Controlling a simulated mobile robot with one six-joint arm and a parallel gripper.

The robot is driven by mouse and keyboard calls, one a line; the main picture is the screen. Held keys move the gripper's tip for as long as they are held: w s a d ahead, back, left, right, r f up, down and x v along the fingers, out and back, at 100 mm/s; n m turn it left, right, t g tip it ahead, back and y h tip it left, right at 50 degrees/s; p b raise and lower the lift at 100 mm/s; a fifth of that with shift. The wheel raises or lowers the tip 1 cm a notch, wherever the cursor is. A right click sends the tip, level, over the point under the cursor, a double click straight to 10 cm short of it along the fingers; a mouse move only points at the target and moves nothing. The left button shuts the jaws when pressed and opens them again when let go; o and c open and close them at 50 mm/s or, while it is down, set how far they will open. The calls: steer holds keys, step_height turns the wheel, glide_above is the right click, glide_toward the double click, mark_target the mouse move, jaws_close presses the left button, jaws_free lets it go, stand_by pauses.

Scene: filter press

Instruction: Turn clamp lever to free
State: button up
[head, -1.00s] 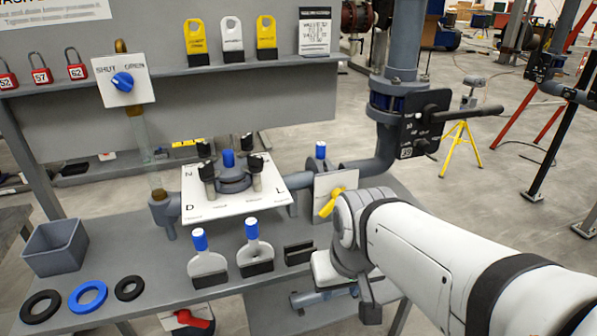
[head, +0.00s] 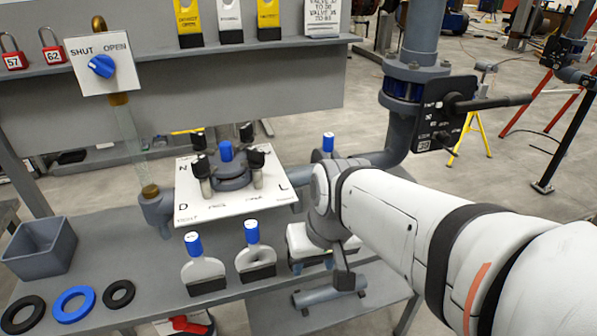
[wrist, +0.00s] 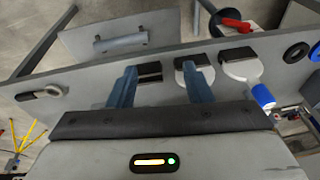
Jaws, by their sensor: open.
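No lever in view is clearly marked as the clamp lever. A red lever (head: 187,325) on a white plate shows at the bottom edge of the head view, below the bench. It also shows at the top of the wrist view (wrist: 236,23). A black lever (head: 490,103) sticks out from a black plate on the pipe at right. The yellow lever seen earlier is hidden now, behind my arm. My gripper (wrist: 160,68) is open and empty, its two blue-grey fingers apart above the bench front. In the head view my gripper (head: 312,267) is partly hidden by my wrist.
Two blue-topped grey tools (head: 203,267) (head: 255,255) stand on the bench (head: 130,235) left of my gripper. Rings (head: 73,304) and a grey bin (head: 40,249) lie further left. A white plate (head: 205,215) carries the black-knobbed housing. A blue SHUT/OPEN knob (head: 101,66) is above.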

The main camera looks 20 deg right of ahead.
steer(key=w+d+f+m+t+y+b, duration=0.4)
steer(key=w+f+b, duration=0.75)
steer(key=b, duration=0.65)
steer(key=w+d+f+m+t+b, duration=0.1)
steer(key=w+d+t+b, duration=0.3)
steer(key=d+b, duration=0.25)
steer(key=w+d+t+b, duration=0.3)
steer(key=d+b, duration=0.2)
steer(key=d, duration=0.3)
steer(key=x, duration=0.7)
steer(key=shift+w+r+b, duration=0.15)
steer(key=shift+b, duration=0.2)
jaws_close()
